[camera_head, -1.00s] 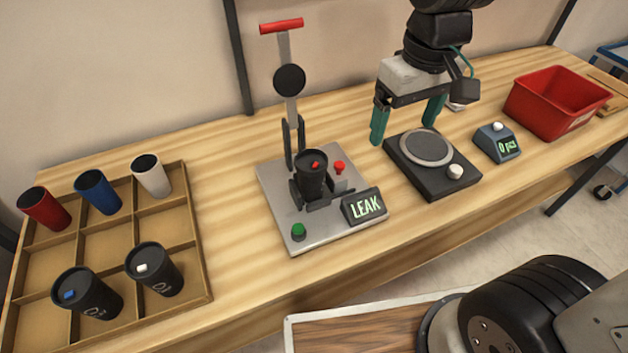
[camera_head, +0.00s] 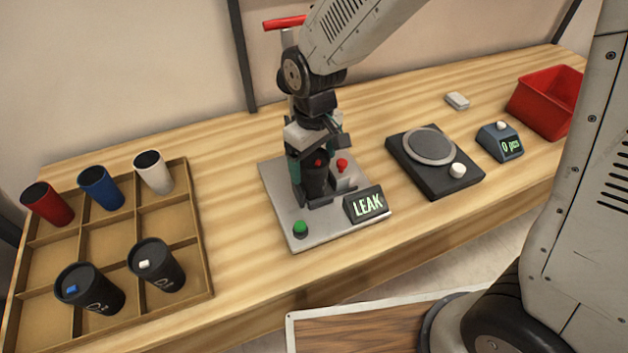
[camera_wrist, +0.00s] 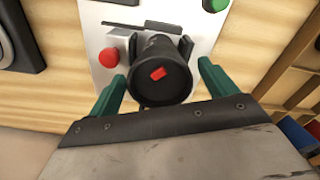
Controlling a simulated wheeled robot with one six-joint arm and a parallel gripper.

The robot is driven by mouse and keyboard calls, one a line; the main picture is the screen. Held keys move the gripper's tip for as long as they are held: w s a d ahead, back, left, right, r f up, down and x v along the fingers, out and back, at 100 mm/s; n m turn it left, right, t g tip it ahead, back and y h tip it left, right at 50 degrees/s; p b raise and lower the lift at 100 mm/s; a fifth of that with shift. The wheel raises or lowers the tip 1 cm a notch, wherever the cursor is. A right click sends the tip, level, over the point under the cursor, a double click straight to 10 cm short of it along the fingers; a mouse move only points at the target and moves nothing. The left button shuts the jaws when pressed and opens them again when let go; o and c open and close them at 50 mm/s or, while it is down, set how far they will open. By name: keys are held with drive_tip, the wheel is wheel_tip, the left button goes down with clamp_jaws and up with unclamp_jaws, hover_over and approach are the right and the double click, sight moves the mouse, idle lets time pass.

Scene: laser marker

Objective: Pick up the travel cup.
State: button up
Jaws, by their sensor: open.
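A black travel cup (camera_head: 316,183) with a red tab on its lid stands upright in the leak tester's holder. In the wrist view the cup (camera_wrist: 160,78) shows from above, lid toward the camera. My gripper (camera_head: 312,166) is at the cup, coming from above. In the wrist view my open gripper (camera_wrist: 163,74) has one green finger on each side of the cup, with small gaps visible. The cup's lower part is partly hidden by the holder.
A divided wooden tray (camera_head: 205,250) with several cups is at left. A black scale (camera_head: 435,180), a counter (camera_head: 499,143) and a red bin (camera_head: 545,105) are at right.

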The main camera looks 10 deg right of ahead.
wheel_tip(320, 180, down, 2)
drive_tip(key=shift+f, duration=0.1)
drive_tip(key=c, duration=0.7)
drive_tip(key=shift+o, duration=0.2)
